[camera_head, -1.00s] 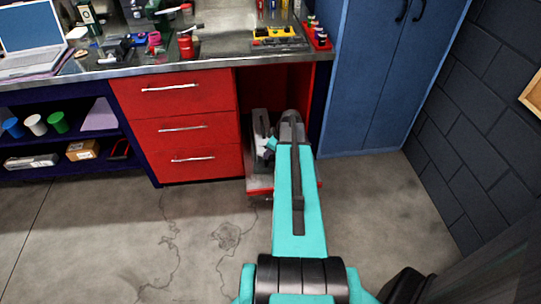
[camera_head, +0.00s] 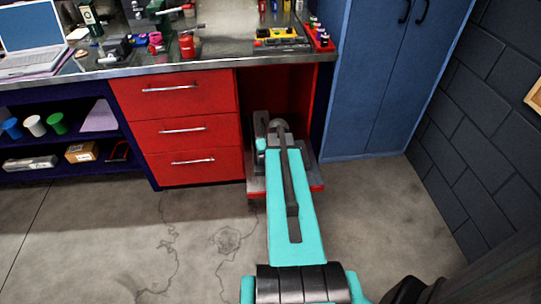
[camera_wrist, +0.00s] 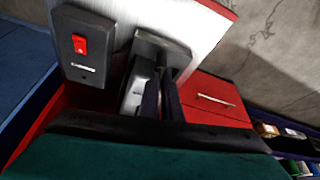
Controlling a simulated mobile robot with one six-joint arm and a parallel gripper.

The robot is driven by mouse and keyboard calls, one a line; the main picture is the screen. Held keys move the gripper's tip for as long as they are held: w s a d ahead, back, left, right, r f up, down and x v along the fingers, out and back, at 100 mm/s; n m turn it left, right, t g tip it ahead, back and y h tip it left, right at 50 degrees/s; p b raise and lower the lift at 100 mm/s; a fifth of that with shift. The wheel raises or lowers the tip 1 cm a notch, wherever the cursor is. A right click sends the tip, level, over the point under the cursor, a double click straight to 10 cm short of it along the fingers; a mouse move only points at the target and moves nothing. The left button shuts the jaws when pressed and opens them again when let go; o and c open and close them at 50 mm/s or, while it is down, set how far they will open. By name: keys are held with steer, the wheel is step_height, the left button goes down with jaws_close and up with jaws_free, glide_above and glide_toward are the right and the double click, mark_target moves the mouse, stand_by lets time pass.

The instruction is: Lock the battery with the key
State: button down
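In the wrist view a dark grey box with a red rocker switch (camera_wrist: 84,52) is at the upper left. A second dark grey block (camera_wrist: 163,47) stands beside it; I cannot tell for sure which part is the battery. My gripper (camera_wrist: 160,98) reaches toward this second block, its dark fingers close together against or just in front of it. Whether anything is between the fingers is unclear. No key can be made out. In the head view my arm hides the gripper, and a grey unit (camera_head: 261,124) shows beside the arm in the red recess.
The pull-out shelf (camera_head: 314,187) with a red front edge lies under the units. Red drawers (camera_head: 188,130) are left of the recess, a blue cabinet (camera_head: 385,80) to the right. The cluttered bench top (camera_head: 222,62) is above. Floor in front is clear.

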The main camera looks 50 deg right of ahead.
steer(key=shift+w+a+m+h, duration=0.2)
steer(key=shift+m+h, duration=0.1)
steer(key=shift+m, duration=0.7)
steer(key=c, duration=2)
jaws_free()
steer(key=shift+s, duration=0.1)
steer(key=shift+d, duration=0.1)
steer(key=shift+r, duration=0.15)
